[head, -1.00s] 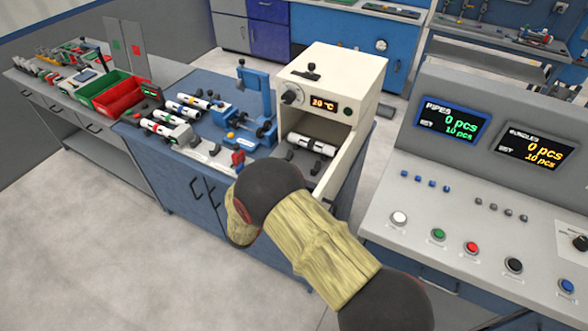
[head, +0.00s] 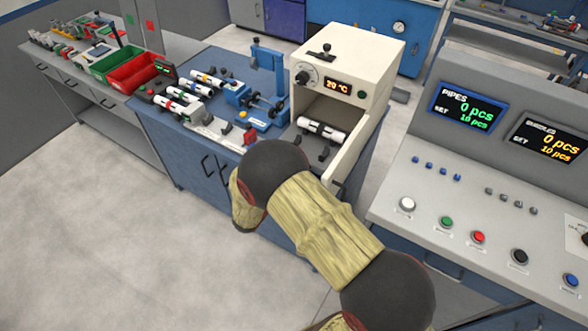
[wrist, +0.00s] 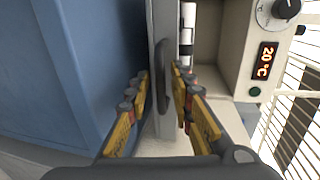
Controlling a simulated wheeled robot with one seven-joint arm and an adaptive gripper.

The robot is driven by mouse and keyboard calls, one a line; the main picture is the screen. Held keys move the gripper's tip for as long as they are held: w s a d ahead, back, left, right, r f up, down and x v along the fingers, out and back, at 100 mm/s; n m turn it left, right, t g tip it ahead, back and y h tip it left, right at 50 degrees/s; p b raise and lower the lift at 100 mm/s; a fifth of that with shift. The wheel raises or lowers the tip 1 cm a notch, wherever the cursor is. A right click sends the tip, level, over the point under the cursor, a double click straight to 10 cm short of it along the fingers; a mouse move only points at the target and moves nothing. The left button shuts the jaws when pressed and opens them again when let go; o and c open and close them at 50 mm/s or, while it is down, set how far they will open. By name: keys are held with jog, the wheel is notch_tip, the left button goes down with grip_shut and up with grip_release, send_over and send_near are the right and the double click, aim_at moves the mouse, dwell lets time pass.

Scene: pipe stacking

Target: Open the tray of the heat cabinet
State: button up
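The heat cabinet (head: 362,55) is a cream box with a dial and an orange "20 °C" display. In its open lower bay lies a white pipe with black bands (head: 320,130). In the wrist view, the cabinet front (wrist: 238,70) is at the right. A grey upright panel with a dark bar handle (wrist: 164,85), seemingly the tray front, runs up the middle. My gripper (wrist: 160,80) is open, its yellow fingers on either side of this handle with gaps visible. In the head view my arm hides the gripper and the tray front.
A control console (head: 480,190) with two displays and buttons stands close at the right. A blue workbench (head: 185,150) carries several pipes and a blue fixture (head: 265,85). Green (head: 112,62) and red (head: 137,73) bins sit at the left. The floor in front is clear.

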jog(key=shift+a, duration=0.1)
jog(key=v, duration=1.2)
dwell(0.4)
